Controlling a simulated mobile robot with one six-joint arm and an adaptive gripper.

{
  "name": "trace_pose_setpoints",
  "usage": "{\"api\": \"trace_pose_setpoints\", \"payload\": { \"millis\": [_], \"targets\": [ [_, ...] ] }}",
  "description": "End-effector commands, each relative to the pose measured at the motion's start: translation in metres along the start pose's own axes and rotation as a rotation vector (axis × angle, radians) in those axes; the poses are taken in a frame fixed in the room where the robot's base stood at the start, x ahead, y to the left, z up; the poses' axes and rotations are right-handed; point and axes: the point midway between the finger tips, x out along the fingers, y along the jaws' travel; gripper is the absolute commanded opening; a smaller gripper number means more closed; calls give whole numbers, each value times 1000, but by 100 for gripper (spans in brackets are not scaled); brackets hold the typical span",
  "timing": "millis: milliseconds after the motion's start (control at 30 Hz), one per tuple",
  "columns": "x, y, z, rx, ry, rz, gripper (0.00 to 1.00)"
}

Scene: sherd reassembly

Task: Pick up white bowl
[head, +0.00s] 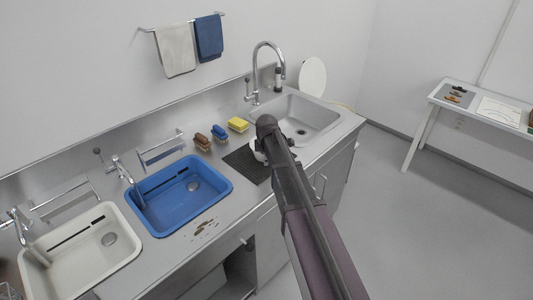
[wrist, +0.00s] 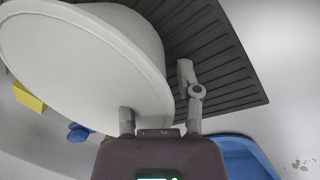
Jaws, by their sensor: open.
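The white bowl (wrist: 75,60) fills the left of the wrist view, large and close, with its broad face towards the camera. My gripper (wrist: 157,92) is open at the bowl's edge. One finger shows in front of the bowl's face and the other outside its rim, so the rim lies between them in the picture. I cannot tell whether either finger touches it. In the head view my arm hides most of the bowl at the dark ribbed mat (head: 240,158).
A blue basin (head: 165,192) and a white basin (head: 75,262) lie left along the counter. A steel sink (head: 312,115) with a tall tap (head: 256,75) is beyond the mat. Brushes (head: 219,132) and a yellow sponge (head: 238,124) stand behind the mat.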

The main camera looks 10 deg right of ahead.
Motion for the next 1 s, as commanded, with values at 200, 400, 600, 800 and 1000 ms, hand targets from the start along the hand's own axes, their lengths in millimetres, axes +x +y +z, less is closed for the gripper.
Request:
{"api": "trace_pose_setpoints", "payload": {
  "millis": [200, 400, 600, 800, 1000],
  "targets": [
    [0, 0, 0, 0, 0, 0, 44],
    [0, 0, 0, 0, 0, 0, 44],
    [0, 0, 0, 0, 0, 0, 2],
    [0, 0, 0, 0, 0, 0, 0],
    [0, 0, 0, 1, 0, 0, 0]
  ]
}}
